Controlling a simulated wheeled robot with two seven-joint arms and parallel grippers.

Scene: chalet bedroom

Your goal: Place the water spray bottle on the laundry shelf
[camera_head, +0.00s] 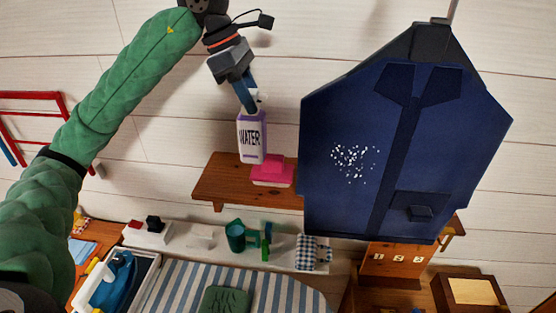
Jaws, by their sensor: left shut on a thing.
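The water spray bottle (250,138) is white and purple with a "WATER" label, in the upper middle of the head view. My left gripper (246,98) comes down from above and is shut on its top. The bottle is close to upright, slightly tilted. The wooden laundry shelf (222,182) is fixed to the wall. The bottle's base shows over the shelf's top; I cannot tell if it touches. My right gripper is not in view.
A pink object (272,173) sits on the shelf just right of the bottle. A dark blue garment (345,125) hangs at the right and covers the shelf's right end. The shelf's left part is bare. Below are a striped ironing board (180,285) and a blue-white iron (108,283).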

